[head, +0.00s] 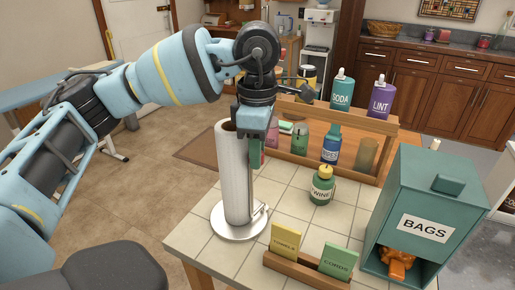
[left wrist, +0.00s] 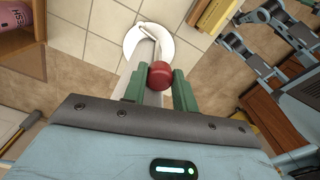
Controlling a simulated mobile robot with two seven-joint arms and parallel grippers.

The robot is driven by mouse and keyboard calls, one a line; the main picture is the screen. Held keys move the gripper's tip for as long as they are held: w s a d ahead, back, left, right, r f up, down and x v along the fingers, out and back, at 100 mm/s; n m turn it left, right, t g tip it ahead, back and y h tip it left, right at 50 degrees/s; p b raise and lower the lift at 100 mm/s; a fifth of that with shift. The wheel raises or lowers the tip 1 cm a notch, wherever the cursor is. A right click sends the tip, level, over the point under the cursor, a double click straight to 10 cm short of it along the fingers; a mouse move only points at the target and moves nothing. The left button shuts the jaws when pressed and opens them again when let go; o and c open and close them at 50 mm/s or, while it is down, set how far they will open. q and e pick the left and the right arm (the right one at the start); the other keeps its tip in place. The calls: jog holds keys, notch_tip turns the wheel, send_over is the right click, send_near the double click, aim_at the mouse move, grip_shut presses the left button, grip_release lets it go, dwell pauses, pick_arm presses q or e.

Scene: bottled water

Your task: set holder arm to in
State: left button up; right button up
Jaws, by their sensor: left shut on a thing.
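The holder stands on the tiled tabletop, with a round white base (head: 236,228) and an upright white paper roll (head: 234,180). Its thin holder arm rises from the base's right side, close beside the roll. In the left wrist view the arm's round red knob (left wrist: 160,75) sits between my green fingers, above the white base (left wrist: 137,39). My left gripper (head: 255,160) points down at the roll's upper right side and is shut on the knob. The gripper hides the knob in the head view. My right gripper is not seen in the head view.
A twine jar (head: 321,187) stands right of the holder. A wooden tray with a yellow card (head: 285,241) and a green card (head: 335,260) is in front. A green bags box (head: 424,200) is at right. A wooden shelf (head: 365,120) with bottles stands behind.

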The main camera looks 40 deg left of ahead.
pick_arm(q)
jog(key=shift+w+d+n+p, duration=0.1)
jog(key=shift+d+n+p, duration=0.15)
jog(key=shift+n+p, duration=0.25)
jog(key=o, duration=1)
jog(key=shift+r+p, duration=0.3)
jog(key=shift+r, duration=3.6)
